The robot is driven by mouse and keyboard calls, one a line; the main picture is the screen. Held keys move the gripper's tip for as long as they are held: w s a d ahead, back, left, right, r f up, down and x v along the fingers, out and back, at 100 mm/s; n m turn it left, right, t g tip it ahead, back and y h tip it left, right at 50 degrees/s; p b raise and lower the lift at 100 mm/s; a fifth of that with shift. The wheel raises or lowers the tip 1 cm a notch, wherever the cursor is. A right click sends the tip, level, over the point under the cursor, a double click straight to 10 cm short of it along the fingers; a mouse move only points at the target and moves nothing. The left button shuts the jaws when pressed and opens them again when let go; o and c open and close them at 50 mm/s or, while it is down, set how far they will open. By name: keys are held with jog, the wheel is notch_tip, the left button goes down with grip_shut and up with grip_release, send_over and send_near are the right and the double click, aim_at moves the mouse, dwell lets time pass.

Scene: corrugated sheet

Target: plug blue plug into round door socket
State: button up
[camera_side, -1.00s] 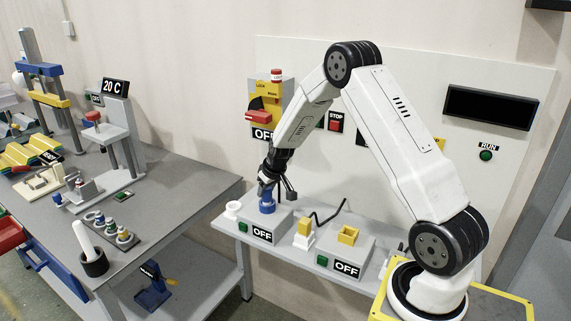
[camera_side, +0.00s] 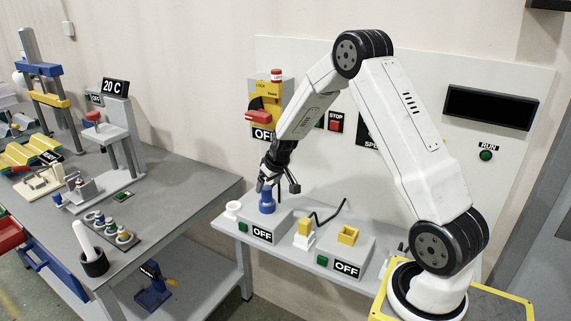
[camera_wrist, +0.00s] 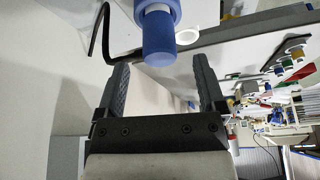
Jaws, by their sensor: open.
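The blue plug (camera_side: 267,201) stands upright on top of the grey box marked OFF, at the left of the shelf. A socket under it is hidden by the plug in the side view. In the wrist view the blue plug (camera_wrist: 158,36) is at the top, beyond the fingertips and roughly between their lines. My gripper (camera_side: 268,184) is just above the plug in the side view. In the wrist view my gripper (camera_wrist: 160,75) has its two dark fingers wide apart with nothing between them.
A white ring-shaped holder (camera_side: 233,209) is left of the plug. A yellow plug (camera_side: 304,228) with a black cable and a second OFF box with a yellow square socket (camera_side: 348,235) stand to the right. The grey workbench (camera_side: 170,190) at left holds several tools.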

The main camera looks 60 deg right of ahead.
jog(key=shift+v, duration=2.4)
jog(key=s+a+n, duration=0.1)
jog(key=s+a, duration=0.7)
jog(key=a, duration=0.3)
jog(key=s+a+r+n+g+y, duration=0.1)
jog(key=s+a+n, duration=0.1)
jog(key=s+a, duration=0.7)
jog(key=shift+s+a+g, duration=0.3)
jog(key=shift+a, duration=0.65)
